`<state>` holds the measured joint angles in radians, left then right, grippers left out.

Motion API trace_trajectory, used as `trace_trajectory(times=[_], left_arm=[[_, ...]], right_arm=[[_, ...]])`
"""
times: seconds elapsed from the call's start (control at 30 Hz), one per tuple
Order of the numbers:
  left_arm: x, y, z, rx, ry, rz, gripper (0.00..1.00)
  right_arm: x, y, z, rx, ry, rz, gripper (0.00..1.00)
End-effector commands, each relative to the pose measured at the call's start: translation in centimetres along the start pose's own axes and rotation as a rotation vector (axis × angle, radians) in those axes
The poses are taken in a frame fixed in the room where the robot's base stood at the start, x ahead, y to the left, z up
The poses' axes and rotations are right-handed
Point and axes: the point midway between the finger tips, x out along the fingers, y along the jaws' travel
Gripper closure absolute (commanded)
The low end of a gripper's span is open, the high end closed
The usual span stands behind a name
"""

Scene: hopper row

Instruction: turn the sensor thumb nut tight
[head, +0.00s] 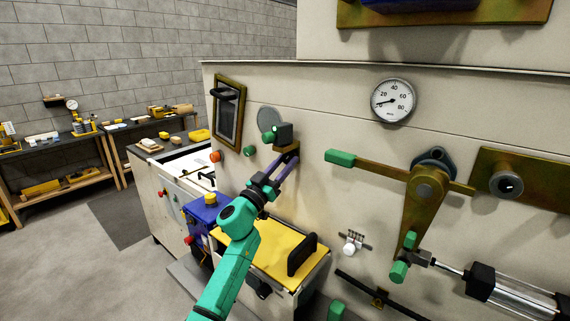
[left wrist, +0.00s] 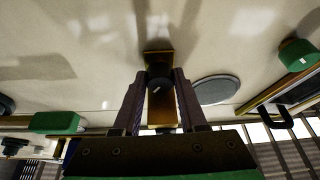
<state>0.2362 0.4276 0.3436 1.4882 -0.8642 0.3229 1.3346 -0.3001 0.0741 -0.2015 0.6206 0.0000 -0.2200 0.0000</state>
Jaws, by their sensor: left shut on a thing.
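The sensor (head: 283,134) is a small dark block with a green round face, on a brass bracket (head: 287,148) on the cream machine wall. In the left wrist view the brass bracket (left wrist: 162,108) runs between my fingers. The dark round thumb nut (left wrist: 158,84), with a small pale mark, sits between the fingertips. My left gripper (head: 290,157) reaches up to the bracket from below. It also shows in the left wrist view (left wrist: 159,86), its two purple-grey fingers shut on the nut from both sides. In the head view the nut is hidden by the fingers. My right gripper is not in view.
A grey disc (head: 268,119) and a framed hatch with a handle (head: 229,112) are left of the sensor. A green-ended lever (head: 341,157) and a dial gauge (head: 393,100) are to the right. A yellow-topped box (head: 262,253) stands below.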

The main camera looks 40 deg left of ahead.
Motion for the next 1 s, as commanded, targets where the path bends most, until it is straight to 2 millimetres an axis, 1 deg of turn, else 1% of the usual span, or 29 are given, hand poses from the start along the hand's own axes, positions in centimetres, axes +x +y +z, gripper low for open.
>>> trace_trajectory(times=[0.17,0.37,1.0], left_arm=[[0.0,0.0,0.1,0.051,-0.001,0.022,1.00],[-0.1,-0.2,0.1,0.167,-0.001,0.070,1.00],[0.0,-0.7,0.0,0.719,-0.002,0.298,1.00]], right_arm=[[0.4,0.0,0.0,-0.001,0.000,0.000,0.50],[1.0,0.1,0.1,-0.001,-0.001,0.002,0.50],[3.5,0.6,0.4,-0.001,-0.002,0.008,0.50]])
